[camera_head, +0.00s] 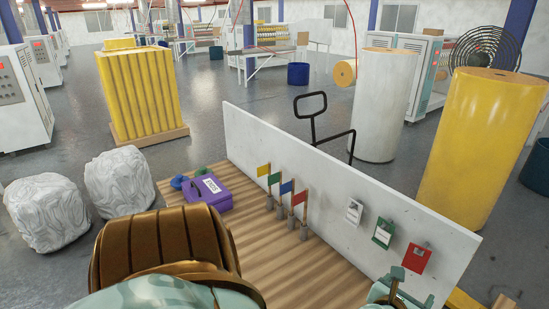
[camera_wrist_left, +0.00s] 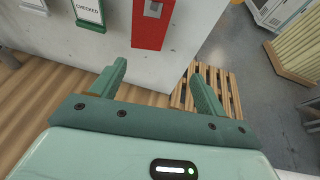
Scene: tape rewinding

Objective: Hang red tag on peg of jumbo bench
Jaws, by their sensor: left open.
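The red tag (camera_head: 416,258) is flat against the right part of the white upright panel (camera_head: 300,170), the rightmost of three tags there. A small grey piece shows at its top; I cannot tell if it is a peg. In the left wrist view the red tag (camera_wrist_left: 150,30) is just beyond my fingers, with a silvery piece on it. My left gripper (camera_head: 412,286) is open and empty, below and apart from the red tag; its fingers also show in the left wrist view (camera_wrist_left: 158,72). My right gripper is not in view.
A green tag (camera_head: 383,233) and a white tag (camera_head: 354,211) are left of the red one. Several small flags (camera_head: 286,188) stand along the wooden bench top (camera_head: 255,260), near a purple case (camera_head: 207,192). A pallet (camera_wrist_left: 228,92) lies beyond the panel's edge.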

